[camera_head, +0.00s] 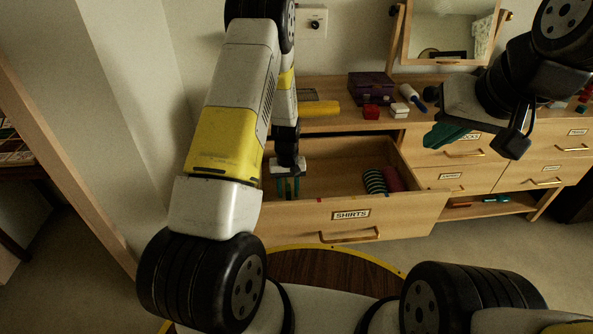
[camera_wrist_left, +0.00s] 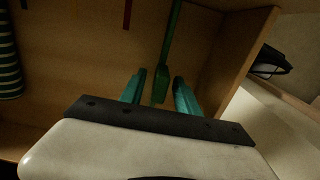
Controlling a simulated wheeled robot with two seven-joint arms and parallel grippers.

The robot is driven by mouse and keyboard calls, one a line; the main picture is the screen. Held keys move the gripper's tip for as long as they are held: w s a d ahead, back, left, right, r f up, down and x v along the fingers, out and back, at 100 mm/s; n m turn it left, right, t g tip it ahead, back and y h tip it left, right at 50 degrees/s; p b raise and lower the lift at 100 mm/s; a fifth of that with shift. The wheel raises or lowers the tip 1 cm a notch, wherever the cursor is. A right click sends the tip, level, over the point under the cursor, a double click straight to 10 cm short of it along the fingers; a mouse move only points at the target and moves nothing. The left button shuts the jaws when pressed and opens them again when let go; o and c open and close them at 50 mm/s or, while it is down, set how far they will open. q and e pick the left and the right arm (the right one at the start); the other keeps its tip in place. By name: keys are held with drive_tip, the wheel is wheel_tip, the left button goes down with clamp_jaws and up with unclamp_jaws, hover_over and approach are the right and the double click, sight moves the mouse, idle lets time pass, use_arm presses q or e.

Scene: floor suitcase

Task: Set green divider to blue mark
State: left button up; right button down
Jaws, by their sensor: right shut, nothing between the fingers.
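The green divider (camera_wrist_left: 171,45) is a thin upright strip in the open drawer (camera_head: 318,165) labelled SHIRTS. It shows in the left wrist view. My left gripper (camera_wrist_left: 159,77) is open inside the drawer, with one teal finger on each side of the divider's end and visible gaps between. In the head view my left gripper (camera_head: 288,187) is at the drawer's left end. A small dark bluish mark (camera_wrist_left: 83,10) shows at the top of the left wrist view, left of a red mark (camera_wrist_left: 127,14). My right gripper (camera_head: 447,134) is shut and empty, above the furniture's right side.
A striped rolled cloth (camera_head: 374,181) and a dark red one (camera_head: 394,179) lie at the drawer's right. A purple box (camera_head: 370,86), red block (camera_head: 371,112), white block (camera_head: 399,110) and mirror (camera_head: 450,35) stand on top. The drawer front (camera_head: 300,221) sticks out towards me.

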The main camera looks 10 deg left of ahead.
use_arm(q)
clamp_jaws()
idle(1.4)
